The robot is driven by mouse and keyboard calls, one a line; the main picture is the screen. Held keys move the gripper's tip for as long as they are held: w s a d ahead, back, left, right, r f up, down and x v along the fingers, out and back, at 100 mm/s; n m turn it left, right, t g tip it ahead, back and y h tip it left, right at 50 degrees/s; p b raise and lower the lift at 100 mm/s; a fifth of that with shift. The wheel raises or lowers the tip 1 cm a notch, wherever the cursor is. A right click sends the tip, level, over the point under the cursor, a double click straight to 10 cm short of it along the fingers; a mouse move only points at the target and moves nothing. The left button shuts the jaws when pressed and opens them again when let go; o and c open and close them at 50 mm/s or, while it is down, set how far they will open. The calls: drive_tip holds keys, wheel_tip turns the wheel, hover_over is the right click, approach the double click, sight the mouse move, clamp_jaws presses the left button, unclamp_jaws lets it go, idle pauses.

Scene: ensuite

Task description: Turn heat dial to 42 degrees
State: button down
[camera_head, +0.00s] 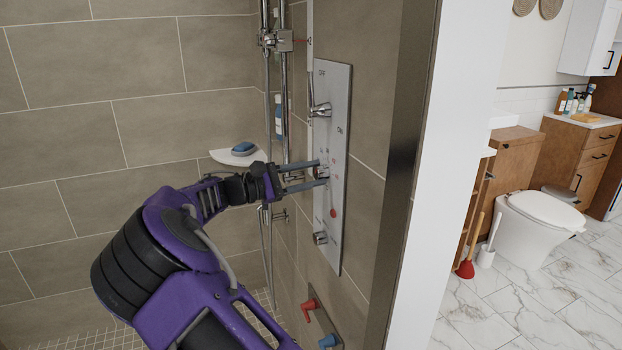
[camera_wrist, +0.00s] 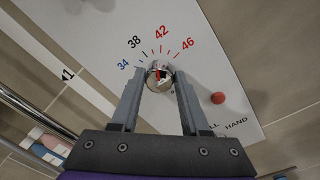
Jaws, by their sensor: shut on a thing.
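The heat dial (camera_wrist: 160,77) is a small shiny round knob on the grey shower panel (camera_head: 334,100). In the wrist view its scale reads 34 in blue, 38 in black, and 42 and 46 in red. A red mark on the dial points roughly up the picture, towards the 38 to 42 side of the scale; its exact reading is too small to tell. My gripper (camera_wrist: 160,84) is shut on the dial, with one finger on each side; it also shows in the head view (camera_head: 321,172), where the fingers partly hide the dial.
An upper knob (camera_head: 320,110) and a lower knob (camera_head: 320,238) stick out of the panel. A red button (camera_wrist: 218,98) sits near the dial. Chrome pipes (camera_head: 283,120) and a corner shelf (camera_head: 222,157) are left of the panel. Red and blue taps (camera_head: 309,305) are below.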

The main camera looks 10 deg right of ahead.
drive_tip(key=shift+f+m, duration=0.1)
drive_tip(key=shift+m, duration=0.5)
drive_tip(key=shift+b, duration=0.3)
drive_tip(key=shift+c, duration=1.9)
unclamp_jaws()
drive_tip(key=v, duration=1.7)
drive_tip(key=shift+a+p, duration=0.25)
drive_tip(key=shift+p, duration=0.1)
drive_tip(key=shift+s, duration=0.1)
